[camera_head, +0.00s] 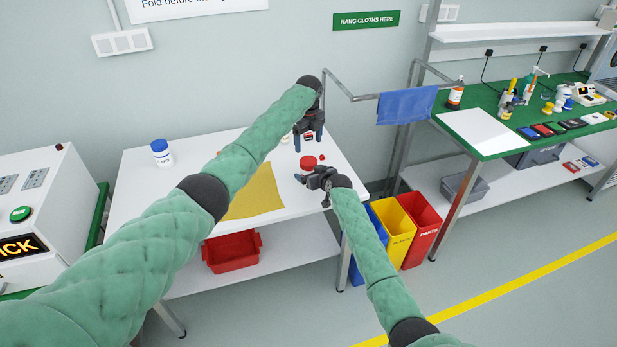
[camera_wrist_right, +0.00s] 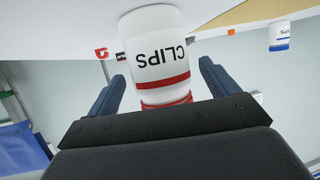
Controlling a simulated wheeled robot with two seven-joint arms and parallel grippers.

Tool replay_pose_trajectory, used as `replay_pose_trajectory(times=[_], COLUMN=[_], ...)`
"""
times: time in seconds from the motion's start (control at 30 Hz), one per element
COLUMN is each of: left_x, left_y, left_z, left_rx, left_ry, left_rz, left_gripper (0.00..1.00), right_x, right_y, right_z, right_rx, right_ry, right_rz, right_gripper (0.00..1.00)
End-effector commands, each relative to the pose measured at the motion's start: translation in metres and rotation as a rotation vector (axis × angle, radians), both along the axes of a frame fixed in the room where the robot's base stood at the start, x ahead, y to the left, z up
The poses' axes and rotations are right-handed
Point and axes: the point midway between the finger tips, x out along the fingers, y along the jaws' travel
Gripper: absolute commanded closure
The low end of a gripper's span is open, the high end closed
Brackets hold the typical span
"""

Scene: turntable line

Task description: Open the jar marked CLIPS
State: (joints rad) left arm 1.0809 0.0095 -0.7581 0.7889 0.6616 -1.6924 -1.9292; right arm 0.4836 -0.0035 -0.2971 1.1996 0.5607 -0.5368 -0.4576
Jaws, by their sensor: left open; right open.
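The CLIPS jar (camera_wrist_right: 158,55) is white with a red band and a red lid (camera_wrist_right: 166,98); it appears upside down in the right wrist view. In the head view its red lid (camera_head: 308,162) shows near the table's right end, with the white body hard to make out. My right gripper (camera_head: 311,190) is open beside the jar on the near side. In the wrist view its fingers (camera_wrist_right: 165,78) flank the jar, with gaps visible. My left gripper (camera_head: 308,142) is open, fingers pointing down, behind and above the lid in the picture; its exact height is unclear.
A white jar with a blue lid (camera_head: 161,153) stands at the left of the white table (camera_head: 140,190). A yellow cloth (camera_head: 257,192) lies mid-table. A small red item (camera_head: 322,157) is right of the jar. A blue cloth (camera_head: 407,104) hangs on a rail behind.

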Motion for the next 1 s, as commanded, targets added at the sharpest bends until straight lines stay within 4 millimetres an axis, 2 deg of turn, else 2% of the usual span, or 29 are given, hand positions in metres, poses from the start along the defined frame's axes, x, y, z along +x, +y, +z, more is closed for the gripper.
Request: replay_pose_trajectory(times=[0.2,0.57,0.87,0.93,1.0], left_x=[0.0,0.0,0.0,0.0,-0.001], left_y=[0.0,0.0,0.0,0.0,-0.001], left_z=[0.0,0.0,0.0,0.0,-0.002], left_rx=[0.0,0.0,0.0,0.0,-0.001], left_ry=[0.0,0.0,0.0,0.0,0.002], left_rz=[0.0,0.0,0.0,0.0,0.0], left_gripper=[0.23,0.23,0.23,0.31,0.32], right_x=[0.013,0.015,0.015,0.015,0.015], right_y=[0.008,0.009,0.009,0.009,0.009], right_z=[-0.006,-0.008,-0.008,-0.008,-0.008], right_rx=[0.001,0.001,0.001,0.0,0.001], right_ry=[0.001,0.0,0.0,0.0,0.0], right_rz=[0.001,0.0,0.0,0.0,0.0], right_gripper=[0.13,0.15,0.74,0.88,1.0])
